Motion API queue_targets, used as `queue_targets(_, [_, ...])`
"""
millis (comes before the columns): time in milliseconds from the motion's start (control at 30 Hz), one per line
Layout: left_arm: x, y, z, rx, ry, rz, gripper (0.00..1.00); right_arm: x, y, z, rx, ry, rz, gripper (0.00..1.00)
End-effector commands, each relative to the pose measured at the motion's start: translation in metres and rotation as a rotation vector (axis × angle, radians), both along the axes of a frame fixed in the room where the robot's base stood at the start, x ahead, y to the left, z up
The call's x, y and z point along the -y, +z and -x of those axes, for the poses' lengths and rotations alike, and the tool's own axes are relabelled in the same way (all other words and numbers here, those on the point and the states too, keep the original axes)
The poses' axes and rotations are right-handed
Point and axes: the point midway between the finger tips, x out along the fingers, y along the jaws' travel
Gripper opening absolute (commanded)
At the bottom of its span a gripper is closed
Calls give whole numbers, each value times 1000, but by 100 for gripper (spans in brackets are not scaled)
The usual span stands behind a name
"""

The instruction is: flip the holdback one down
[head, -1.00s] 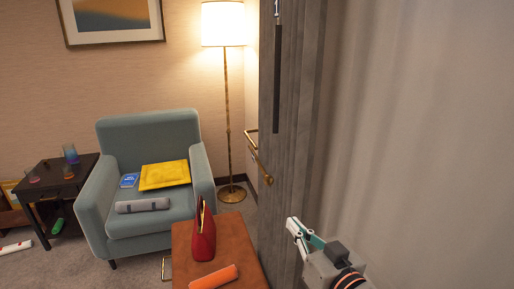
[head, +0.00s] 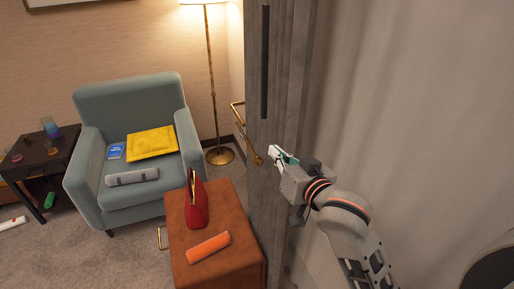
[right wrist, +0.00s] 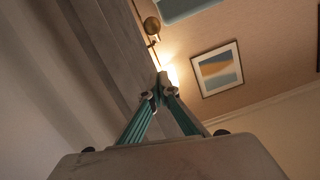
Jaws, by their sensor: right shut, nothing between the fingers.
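The brass holdback (head: 240,122) is on the wall at the left edge of the grey curtain (head: 285,80). Its bar slants down to the right and ends in a round knob (head: 258,160) in front of the curtain. My right gripper (head: 273,152) is shut and empty, its fingertips just right of the knob in the head view; I cannot tell whether they touch. In the right wrist view the shut fingertips (right wrist: 162,80) point up, with the brass knob (right wrist: 151,25) beyond them. My left gripper is not in view.
A teal armchair (head: 125,95), a floor lamp (head: 213,90) and a dark side table (head: 50,150) are further back. A dark rod (head: 265,60) hangs by the curtain.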

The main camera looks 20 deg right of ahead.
Motion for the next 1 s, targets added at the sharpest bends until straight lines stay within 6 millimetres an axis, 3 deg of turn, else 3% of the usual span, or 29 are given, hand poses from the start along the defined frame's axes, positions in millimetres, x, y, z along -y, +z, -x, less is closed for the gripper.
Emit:
queue_targets(267, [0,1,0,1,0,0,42,-2,-4,-25,0,0,1,0])
queue_targets(667, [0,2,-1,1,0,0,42,-8,-15,-101,0,0,2,0])
queue_targets(800, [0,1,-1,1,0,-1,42,-12,-40,-100,-4,0,2,0])
queue_targets(1000, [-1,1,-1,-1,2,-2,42,-16,-53,-101,-1,0,1,0])
